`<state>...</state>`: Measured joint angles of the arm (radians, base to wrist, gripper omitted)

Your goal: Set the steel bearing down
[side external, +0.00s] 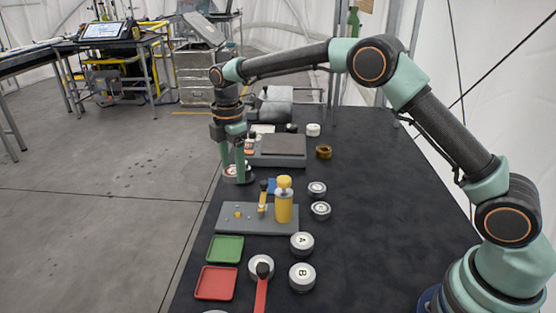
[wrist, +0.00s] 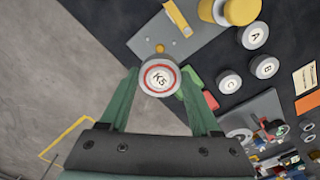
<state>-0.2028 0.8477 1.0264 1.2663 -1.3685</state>
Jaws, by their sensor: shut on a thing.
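My gripper (side external: 237,165) points down at the left edge of the dark table, beyond the grey fixture block. It is shut on a round steel piece (side external: 238,174) that I take for the steel bearing. In the wrist view my gripper (wrist: 159,80) has its two green fingers on either side of this steel bearing (wrist: 158,77), whose white face has a red ring and the mark K5. Whether its underside touches anything is hidden.
The grey block (side external: 230,219) carries a yellow cylinder (side external: 284,205). Green (side external: 226,249) and red (side external: 215,283) trays lie in front. White-topped discs marked A (side external: 302,244) and B (side external: 302,276) stand to their right. A brass ring (side external: 323,152) lies farther back. The table's right side is clear.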

